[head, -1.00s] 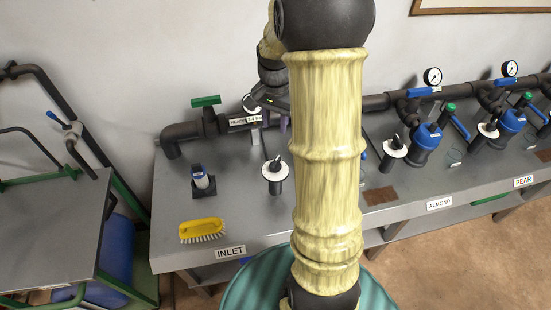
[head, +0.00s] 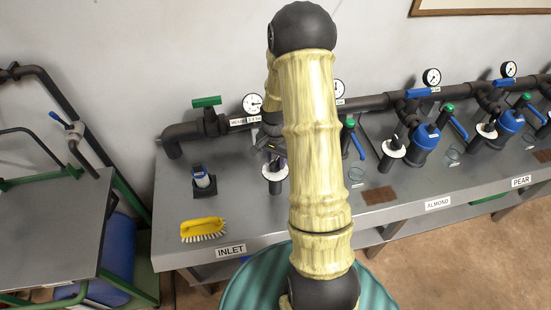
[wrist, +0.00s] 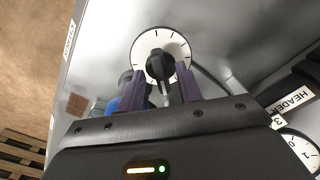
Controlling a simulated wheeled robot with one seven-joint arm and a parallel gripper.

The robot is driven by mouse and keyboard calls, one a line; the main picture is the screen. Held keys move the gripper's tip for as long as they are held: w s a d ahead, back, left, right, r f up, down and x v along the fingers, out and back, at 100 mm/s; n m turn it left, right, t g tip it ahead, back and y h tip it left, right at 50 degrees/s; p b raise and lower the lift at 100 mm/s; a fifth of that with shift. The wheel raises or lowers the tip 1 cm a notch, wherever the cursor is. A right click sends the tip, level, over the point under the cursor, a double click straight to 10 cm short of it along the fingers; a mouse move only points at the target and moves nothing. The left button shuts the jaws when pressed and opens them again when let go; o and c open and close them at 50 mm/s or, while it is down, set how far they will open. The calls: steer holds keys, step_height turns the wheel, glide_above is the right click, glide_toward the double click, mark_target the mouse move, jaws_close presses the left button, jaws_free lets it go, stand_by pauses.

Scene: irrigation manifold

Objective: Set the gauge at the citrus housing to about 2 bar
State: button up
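A round white dial with a black knob (wrist: 160,66) fills the top middle of the wrist view; it also shows in the head view (head: 275,174). My gripper (wrist: 160,74) is open, its purple fingers on either side of the knob with gaps showing. Contact cannot be told. A blue body (wrist: 128,96), probably the citrus housing, shows behind the left finger; my arm hides it in the head view. A gauge (head: 339,90), likely the citrus one, is partly behind my arm; its reading is too small to tell.
The header gauge (head: 252,104) and green-handled valve (head: 207,102) are at left on the pipe. A yellow brush (head: 203,229) lies on the grey bench (head: 175,249). The almond housing (head: 424,136) and its dial (head: 394,147) stand right of my arm.

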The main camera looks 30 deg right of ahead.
steer(key=shift+f, duration=0.2)
steer(key=shift+c, duration=0.3)
jaws_close()
steer(key=shift+n, duration=1.4)
steer(key=shift+o, duration=0.3)
jaws_free()
